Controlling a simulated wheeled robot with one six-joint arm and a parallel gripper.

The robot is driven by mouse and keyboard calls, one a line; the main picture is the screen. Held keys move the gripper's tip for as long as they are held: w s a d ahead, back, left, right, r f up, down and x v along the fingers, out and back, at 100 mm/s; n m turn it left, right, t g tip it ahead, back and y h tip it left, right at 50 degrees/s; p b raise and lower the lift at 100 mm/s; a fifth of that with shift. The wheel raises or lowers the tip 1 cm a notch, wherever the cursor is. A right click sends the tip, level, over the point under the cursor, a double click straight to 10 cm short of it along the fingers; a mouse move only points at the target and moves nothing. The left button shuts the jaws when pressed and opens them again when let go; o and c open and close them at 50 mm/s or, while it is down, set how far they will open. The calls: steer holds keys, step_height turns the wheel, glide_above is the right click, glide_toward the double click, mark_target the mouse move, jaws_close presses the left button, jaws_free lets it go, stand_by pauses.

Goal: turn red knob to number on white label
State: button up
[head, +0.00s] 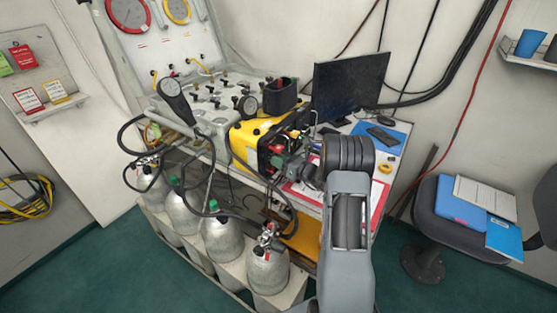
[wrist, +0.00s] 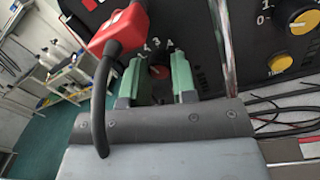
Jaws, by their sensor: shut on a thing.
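In the head view my gripper (head: 283,160) is at the dark front of the yellow case (head: 243,142); the knob is hidden there. I cannot make out which label holds the number.
A red plug (wrist: 118,30) with a thick black cable hangs close beside the left finger. Yellow knobs (wrist: 303,42) are on the panel to the right. Hoses and grey cylinders (head: 225,238) stand below the bench. A monitor (head: 349,88) stands behind my arm.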

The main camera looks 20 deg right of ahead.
steer(key=m+p, duration=0.1)
steer(key=m, duration=0.2)
steer(key=shift+a+m, duration=0.1)
steer(key=shift+m, duration=0.2)
steer(key=shift+f+m+p, duration=0.15)
steer(key=shift+m+p, duration=0.4)
steer(key=shift+m, duration=0.95)
steer(key=o, duration=0.9)
steer(key=shift+s, duration=0.1)
steer(key=b+v, duration=0.2)
steer(key=v, duration=1.1)
steer(key=shift+s, duration=0.4)
